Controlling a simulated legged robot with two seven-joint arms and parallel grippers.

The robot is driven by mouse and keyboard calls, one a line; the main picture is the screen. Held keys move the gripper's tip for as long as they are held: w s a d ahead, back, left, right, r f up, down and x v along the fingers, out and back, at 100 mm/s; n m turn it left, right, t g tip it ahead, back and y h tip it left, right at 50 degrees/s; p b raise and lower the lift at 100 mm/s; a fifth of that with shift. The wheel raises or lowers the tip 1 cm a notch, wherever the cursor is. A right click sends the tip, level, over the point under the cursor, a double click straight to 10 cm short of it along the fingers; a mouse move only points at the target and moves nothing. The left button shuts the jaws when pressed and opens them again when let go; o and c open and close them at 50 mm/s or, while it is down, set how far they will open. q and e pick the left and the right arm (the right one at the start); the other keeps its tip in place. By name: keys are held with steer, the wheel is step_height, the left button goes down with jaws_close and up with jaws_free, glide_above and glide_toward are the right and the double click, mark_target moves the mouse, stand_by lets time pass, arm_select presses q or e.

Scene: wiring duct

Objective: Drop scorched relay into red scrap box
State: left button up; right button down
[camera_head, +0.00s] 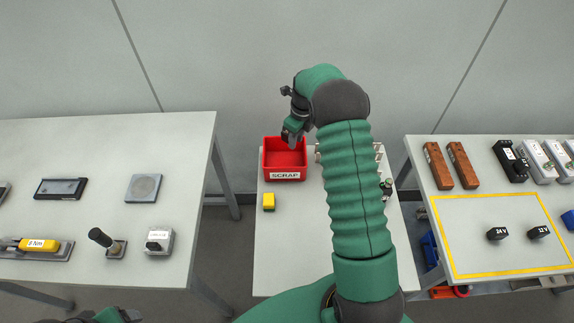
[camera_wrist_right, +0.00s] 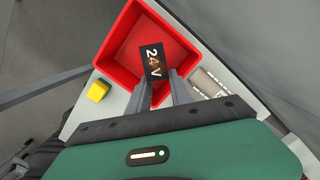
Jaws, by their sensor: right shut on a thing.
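The red scrap box (camera_head: 285,174), labelled SCRAP, stands at the back left of the middle table. My right gripper (camera_head: 291,138) is over the box, pointing down. In the right wrist view it is shut on a dark relay (camera_wrist_right: 152,62) marked 24V, with a brownish patch on its face. The relay is held above the open red box (camera_wrist_right: 112,62), whose visible floor looks empty. In the head view the relay is hard to make out under the hand. Only a bit of my left arm shows at the bottom left edge; its gripper is not seen.
A yellow block (camera_head: 269,201) sits in front of the box, and also shows in the wrist view (camera_wrist_right: 98,90). The left table (camera_head: 60,140) holds several tools.

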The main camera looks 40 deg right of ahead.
steer(key=shift+s+a+r, duration=0.1)
steer(key=shift+a+r, duration=0.3)
steer(key=shift+a, duration=0.2)
steer(key=c, duration=1.5)
jaws_free()
steer(key=shift+c, duration=0.2)
steer(key=shift+o, duration=2.2)
steer(key=shift+d+f, duration=0.1)
steer(key=shift+d, duration=0.15)
arm_select(q)
steer(key=shift+s+a, duration=0.15)
steer(key=shift+a, duration=0.2)
arm_select(e)
step_height(320, 180, up, 16)
steer(key=s+d, duration=0.1)
steer(key=shift+s+d, duration=0.35)
steer(key=shift+s, duration=0.05)
arm_select(q)
steer(key=shift+a, duration=0.1)
arm_select(e)
steer(key=shift+a, duration=0.1)
